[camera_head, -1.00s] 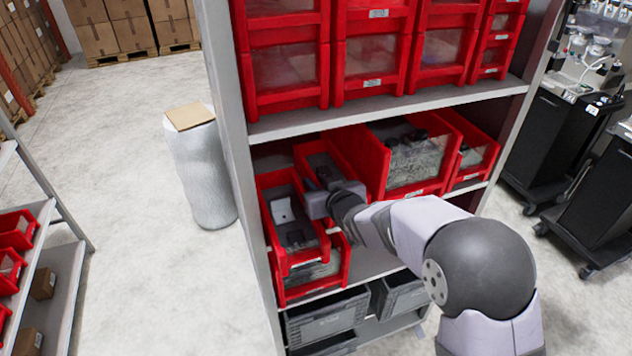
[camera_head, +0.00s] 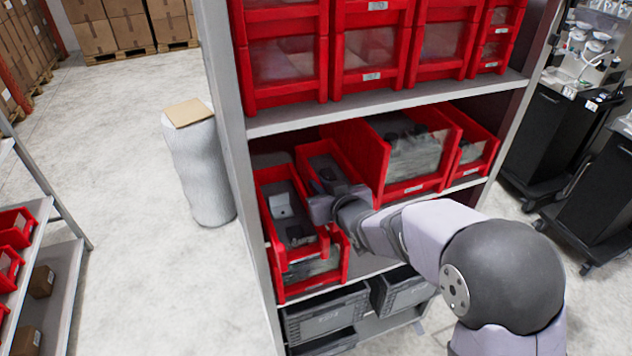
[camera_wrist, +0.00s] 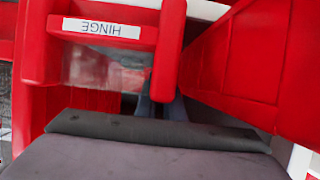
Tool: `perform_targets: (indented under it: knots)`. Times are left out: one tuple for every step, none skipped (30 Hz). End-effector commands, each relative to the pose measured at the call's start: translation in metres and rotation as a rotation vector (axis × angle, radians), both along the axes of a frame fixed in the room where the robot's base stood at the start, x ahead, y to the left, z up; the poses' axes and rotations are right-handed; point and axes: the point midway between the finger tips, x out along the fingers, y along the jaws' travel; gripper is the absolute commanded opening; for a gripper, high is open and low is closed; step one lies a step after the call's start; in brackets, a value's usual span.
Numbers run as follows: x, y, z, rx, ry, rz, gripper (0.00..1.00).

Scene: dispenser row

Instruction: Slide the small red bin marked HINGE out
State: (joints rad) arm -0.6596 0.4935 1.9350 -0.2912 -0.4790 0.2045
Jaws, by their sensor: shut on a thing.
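The small red bin marked HINGE (camera_head: 312,158) sits on the middle shelf, between a red bin on its left and a larger red bin on its right. Dark parts lie inside it. In the wrist view its white HINGE label (camera_wrist: 101,28) appears upside down on the red front. My gripper (camera_head: 327,205) is at the front of this bin and is shut on it. In the wrist view the fingers (camera_wrist: 160,107) reach in by the bin's front, partly hidden by the gripper body, so the exact grip spot is unclear.
The larger red bin (camera_head: 378,165) with a clear front stands close on the right. A red bin (camera_head: 267,215) with grey parts, above another bin, is at the left. The upper shelf (camera_head: 300,121) overhangs the row. Grey crates (camera_head: 325,318) stand below.

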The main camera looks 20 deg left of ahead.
Motion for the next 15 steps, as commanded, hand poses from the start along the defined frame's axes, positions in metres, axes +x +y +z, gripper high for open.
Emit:
perform_targets:
  knots:
    - [-0.004,-0.005,-0.001,-0.001,-0.001,-0.001,0.0]
    - [-0.007,-0.007,-0.001,-0.001,0.0,-0.001,0.0]
    - [-0.01,-0.01,-0.001,-0.001,0.0,-0.001,0.0]
    - [-0.012,-0.013,-0.001,-0.001,0.0,-0.001,0.0]
    - [-0.014,-0.015,-0.001,-0.001,0.0,-0.001,0.0]
    - [-0.017,-0.018,-0.001,0.0,0.0,-0.001,0.0]
    - [-0.019,-0.02,0.0,0.0,0.0,-0.001,0.0]
    - [-0.022,-0.022,-0.001,-0.001,0.0,-0.001,0.0]
    - [-0.025,-0.025,-0.001,-0.001,0.0,-0.001,0.0]
    - [-0.026,-0.027,0.0,-0.001,0.0,-0.001,0.0]
    - [-0.029,-0.029,-0.001,-0.001,0.0,-0.001,0.0]
    - [-0.031,-0.031,-0.001,-0.001,0.001,0.0,0.0]
    - [-0.033,-0.033,0.0,0.0,0.0,0.0,0.0]
    - [-0.034,-0.034,0.0,0.0,0.0,0.0,0.0]
    - [-0.036,-0.036,0.0,0.0,0.0,0.0,0.0]
